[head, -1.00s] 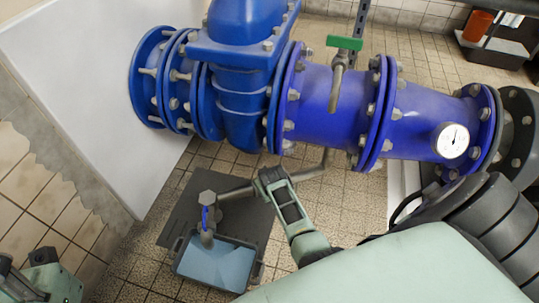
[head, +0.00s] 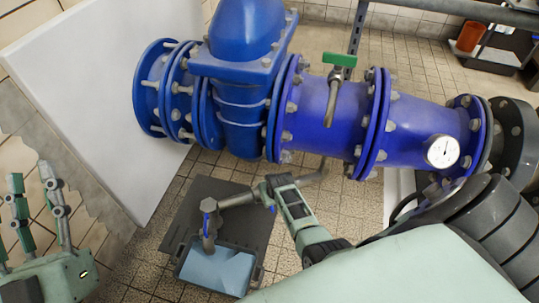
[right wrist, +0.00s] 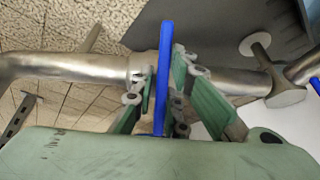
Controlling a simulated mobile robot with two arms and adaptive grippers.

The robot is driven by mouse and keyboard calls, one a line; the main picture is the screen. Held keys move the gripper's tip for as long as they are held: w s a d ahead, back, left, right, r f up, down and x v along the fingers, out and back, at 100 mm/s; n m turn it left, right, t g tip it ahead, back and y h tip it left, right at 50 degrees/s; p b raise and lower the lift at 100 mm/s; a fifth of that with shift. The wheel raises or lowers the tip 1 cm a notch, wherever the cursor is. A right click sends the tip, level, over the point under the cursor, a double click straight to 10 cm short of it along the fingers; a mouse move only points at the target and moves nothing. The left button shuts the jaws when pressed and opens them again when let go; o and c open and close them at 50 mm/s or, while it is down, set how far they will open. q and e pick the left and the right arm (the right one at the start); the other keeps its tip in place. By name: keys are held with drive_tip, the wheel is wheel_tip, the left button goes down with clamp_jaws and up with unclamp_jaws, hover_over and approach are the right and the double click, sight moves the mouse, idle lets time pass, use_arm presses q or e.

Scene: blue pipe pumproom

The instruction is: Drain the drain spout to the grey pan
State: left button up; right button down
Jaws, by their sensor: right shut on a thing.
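The drain spout (head: 208,238) is a grey metal pipe end with a blue lever (head: 208,205); it points down over the pan (head: 184,262). The pan has a dark rim and a pale blue-grey inside; I cannot tell whether liquid is in it. My right gripper (head: 270,190) is at the drain pipe (head: 238,200), right of the spout. In the right wrist view its fingers (right wrist: 160,85) are shut on a second blue lever (right wrist: 166,45), which stands in front of the pipe. My left gripper (head: 38,205) is at the far left, fingers apart and empty.
A dark mat (head: 187,212) lies under the pan. The large blue pipe (head: 345,110) crosses above the spout, with a green-handled valve (head: 340,60) and a gauge (head: 443,152). A white panel (head: 95,110) stands at the left. Tiled floor is clear around the mat.

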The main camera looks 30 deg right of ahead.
drive_tip(key=shift+a, duration=0.35)
drive_tip(key=c, duration=1.8)
unclamp_jaws()
drive_tip(key=shift+c, duration=0.2)
drive_tip(key=shift+d, duration=0.15)
drive_tip(key=shift+s+r, duration=0.2)
drive_tip(key=shift+r, duration=0.35)
drive_tip(key=v, duration=1)
drive_tip(key=shift+r, duration=0.35)
drive_tip(key=shift+s, duration=0.15)
